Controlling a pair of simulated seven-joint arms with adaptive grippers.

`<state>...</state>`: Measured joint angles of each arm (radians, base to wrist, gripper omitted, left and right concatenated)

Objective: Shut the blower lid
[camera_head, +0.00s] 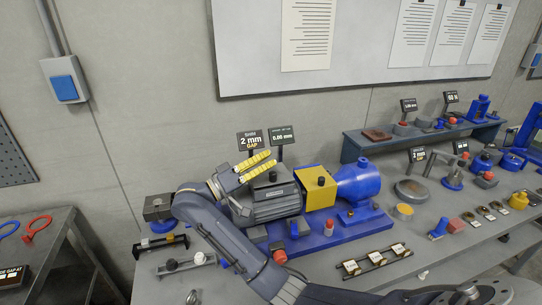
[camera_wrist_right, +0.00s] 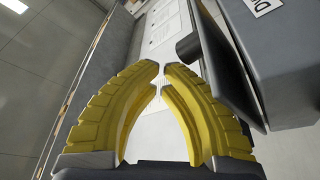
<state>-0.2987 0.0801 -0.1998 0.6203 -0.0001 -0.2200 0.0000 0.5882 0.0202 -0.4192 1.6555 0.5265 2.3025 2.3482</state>
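The blower seems to be the machine on the blue base (camera_head: 325,232). It has a grey ribbed motor housing (camera_head: 278,205), a yellow cover (camera_head: 318,190) with a dark knob, and a blue rounded housing (camera_head: 358,182). I cannot tell for sure which part is the lid. In the right wrist view the fingers (camera_wrist_right: 161,72) lean together with a narrow gap, beside a dark panel (camera_wrist_right: 228,70). Contact cannot be told. My left gripper is not in view.
Two small signs (camera_head: 251,142) stand behind the motor. Small rails (camera_head: 376,262) and loose parts lie at the front. A round grey disc (camera_head: 411,190) and several blue and red parts fill the right of the table. A back shelf (camera_head: 420,138) stands against the wall.

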